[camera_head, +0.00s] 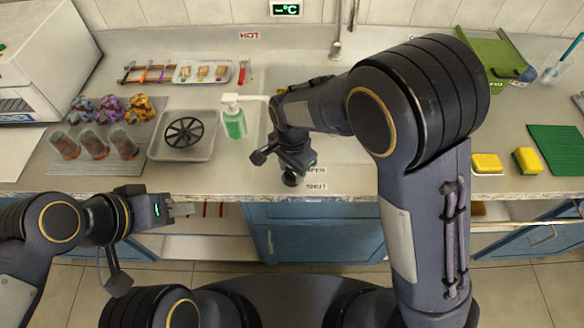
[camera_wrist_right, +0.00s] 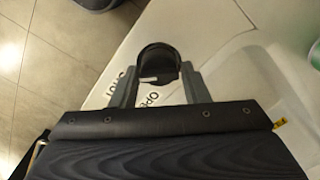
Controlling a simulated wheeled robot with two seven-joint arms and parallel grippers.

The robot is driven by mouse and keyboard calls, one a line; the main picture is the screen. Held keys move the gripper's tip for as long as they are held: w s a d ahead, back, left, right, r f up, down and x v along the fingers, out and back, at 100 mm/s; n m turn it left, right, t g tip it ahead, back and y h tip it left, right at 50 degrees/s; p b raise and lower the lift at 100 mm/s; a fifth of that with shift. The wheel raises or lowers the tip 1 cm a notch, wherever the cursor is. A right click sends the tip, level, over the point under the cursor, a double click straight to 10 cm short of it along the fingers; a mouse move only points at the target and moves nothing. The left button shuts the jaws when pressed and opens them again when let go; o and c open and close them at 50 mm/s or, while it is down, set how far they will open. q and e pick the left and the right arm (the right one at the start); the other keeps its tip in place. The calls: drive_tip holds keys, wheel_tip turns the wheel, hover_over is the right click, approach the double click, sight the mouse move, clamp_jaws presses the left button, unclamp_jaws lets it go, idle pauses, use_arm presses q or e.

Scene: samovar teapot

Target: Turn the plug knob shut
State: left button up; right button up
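The plug knob (camera_head: 291,179) is a dark round knob near the front edge of the counter, below the sink. The printed words OPEN and SHUT stand just right of it in the head view. My right gripper (camera_head: 292,170) points down over it and partly hides it. In the right wrist view the knob (camera_wrist_right: 160,64) sits between the two fingers of my right gripper (camera_wrist_right: 160,78), with a finger against each side. My left gripper (camera_head: 184,209) hangs in front of the counter edge at the left, away from the knob; its finger gap is not clear.
A green-labelled soap bottle (camera_head: 233,118) stands left of my right gripper. A grey tray (camera_head: 183,137) with a black round grate and several tea glasses (camera_head: 95,145) are further left. Yellow sponges (camera_head: 487,163) lie at the right. My right forearm hides part of the sink.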

sight(293, 172)
drive_tip(key=o, duration=0.3)
drive_tip(key=shift+o, duration=0.2)
wheel_tip(293, 172, up, 8)
drive_tip(key=shift+f, duration=0.1)
drive_tip(key=shift+d, duration=0.1)
idle(0.5)
